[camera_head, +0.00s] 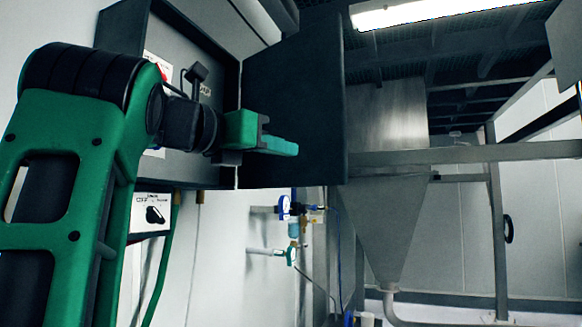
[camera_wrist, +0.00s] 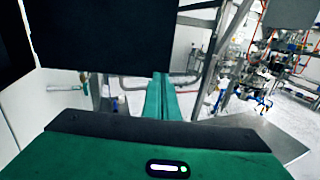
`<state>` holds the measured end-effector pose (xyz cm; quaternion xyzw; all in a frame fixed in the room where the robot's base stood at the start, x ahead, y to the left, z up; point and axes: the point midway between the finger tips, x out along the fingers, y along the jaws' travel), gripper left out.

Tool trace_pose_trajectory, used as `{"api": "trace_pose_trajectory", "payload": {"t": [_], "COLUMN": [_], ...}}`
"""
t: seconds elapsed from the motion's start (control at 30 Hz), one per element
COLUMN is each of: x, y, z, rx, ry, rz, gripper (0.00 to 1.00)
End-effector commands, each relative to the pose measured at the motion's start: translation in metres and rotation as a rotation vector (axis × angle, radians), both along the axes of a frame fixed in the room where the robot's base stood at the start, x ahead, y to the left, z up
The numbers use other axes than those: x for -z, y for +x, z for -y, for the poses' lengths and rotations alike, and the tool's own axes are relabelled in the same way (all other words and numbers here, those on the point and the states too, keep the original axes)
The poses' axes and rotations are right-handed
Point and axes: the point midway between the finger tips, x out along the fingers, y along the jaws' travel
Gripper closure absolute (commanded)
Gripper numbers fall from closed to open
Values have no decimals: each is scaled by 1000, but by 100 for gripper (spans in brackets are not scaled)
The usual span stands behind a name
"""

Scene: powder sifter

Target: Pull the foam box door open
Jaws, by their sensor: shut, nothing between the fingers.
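The dark foam box (camera_head: 222,75) is fixed on the wall at upper left in the head view, with labels and fittings inside it. Its dark door (camera_head: 297,100) stands swung open to the right of the box. My gripper (camera_head: 296,147) is in front of the lower part of the door, with its green fingers pointing right. The fingers are shut together and hold nothing. In the wrist view my shut fingers (camera_wrist: 160,95) point forward, and a dark panel (camera_wrist: 100,35), seemingly the door, fills the upper left. Whether the fingers touch the door I cannot tell.
A steel hopper (camera_head: 388,190) and its metal frame (camera_head: 497,220) stand to the right of the door. Valves and gauges (camera_head: 285,207) stick out from the wall below the door. A small switch box (camera_head: 152,213) is below the foam box.

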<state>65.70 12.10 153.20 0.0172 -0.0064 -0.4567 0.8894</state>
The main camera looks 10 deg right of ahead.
Motion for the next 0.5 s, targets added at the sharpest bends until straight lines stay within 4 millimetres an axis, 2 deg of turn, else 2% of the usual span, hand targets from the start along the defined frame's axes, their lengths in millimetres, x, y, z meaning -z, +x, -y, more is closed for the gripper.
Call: {"api": "trace_pose_trajectory", "payload": {"t": [0.07,0.17,0.5], "x": [6,8,7], "y": [7,13,45], "z": [-7,-3,46], "rx": [-3,-2,3], "ry": [-21,-27,-25], "rz": [-24,-34,-29], "gripper": [100,100,100]}}
